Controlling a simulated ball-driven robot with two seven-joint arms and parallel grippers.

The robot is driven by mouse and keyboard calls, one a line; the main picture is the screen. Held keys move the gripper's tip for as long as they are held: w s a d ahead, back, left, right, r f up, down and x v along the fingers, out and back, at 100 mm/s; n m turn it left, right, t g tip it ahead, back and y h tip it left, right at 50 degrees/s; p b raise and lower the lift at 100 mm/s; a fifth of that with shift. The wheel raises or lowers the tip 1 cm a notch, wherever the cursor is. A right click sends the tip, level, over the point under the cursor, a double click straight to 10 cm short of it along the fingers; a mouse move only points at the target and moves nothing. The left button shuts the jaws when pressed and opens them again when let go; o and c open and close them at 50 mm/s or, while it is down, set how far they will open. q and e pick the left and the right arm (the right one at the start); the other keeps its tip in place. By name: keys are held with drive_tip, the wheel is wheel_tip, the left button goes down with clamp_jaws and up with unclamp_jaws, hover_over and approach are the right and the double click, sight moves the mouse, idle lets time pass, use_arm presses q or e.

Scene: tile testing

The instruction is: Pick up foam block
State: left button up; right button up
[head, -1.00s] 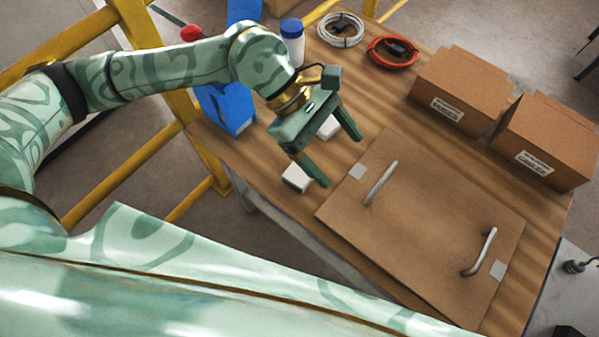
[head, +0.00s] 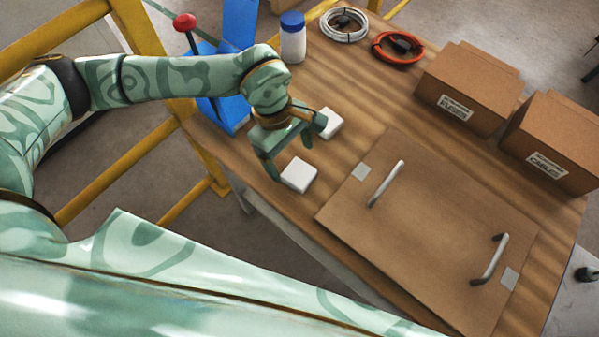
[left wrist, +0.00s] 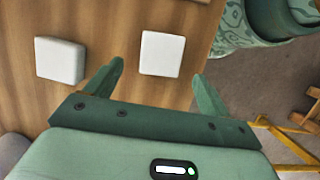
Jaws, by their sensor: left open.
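Two white foam blocks lie on the wooden table. The nearer block (head: 299,175) is close to the table's left edge; it shows ahead of and between the fingers in the left wrist view (left wrist: 161,54). The other block (head: 330,122) lies farther back, and shows at the left in the wrist view (left wrist: 60,61). My left gripper (head: 296,149) is open and empty, above the table by the blocks. It also shows in the wrist view (left wrist: 159,71), with bare table between its fingertips and the nearer block. My right gripper is not in view.
A brown board (head: 430,235) with two metal handles covers the table's right part. Two cardboard boxes (head: 470,87) (head: 552,143) stand behind it. Coiled white (head: 344,25) and orange (head: 397,48) cables, a blue-capped bottle (head: 292,42) and a blue lever device (head: 233,112) stand beyond the gripper.

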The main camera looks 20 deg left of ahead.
sight(298, 172)
use_arm(q)
drive_tip(key=x, duration=0.1)
drive_tip(key=b+x, duration=0.1)
drive_tip(key=x, duration=0.1)
drive_tip(key=b+x, duration=0.1)
drive_tip(key=x, duration=0.1)
drive_tip(key=shift+s+d, duration=0.1)
drive_tip(key=shift+d, duration=0.2)
drive_tip(key=shift+r, duration=0.15)
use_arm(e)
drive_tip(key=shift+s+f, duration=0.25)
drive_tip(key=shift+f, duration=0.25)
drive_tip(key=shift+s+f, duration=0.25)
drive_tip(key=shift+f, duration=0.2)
use_arm(q)
drive_tip(key=c, duration=1.1)
drive_tip(key=shift+o, duration=0.2)
drive_tip(key=shift+r, duration=0.1)
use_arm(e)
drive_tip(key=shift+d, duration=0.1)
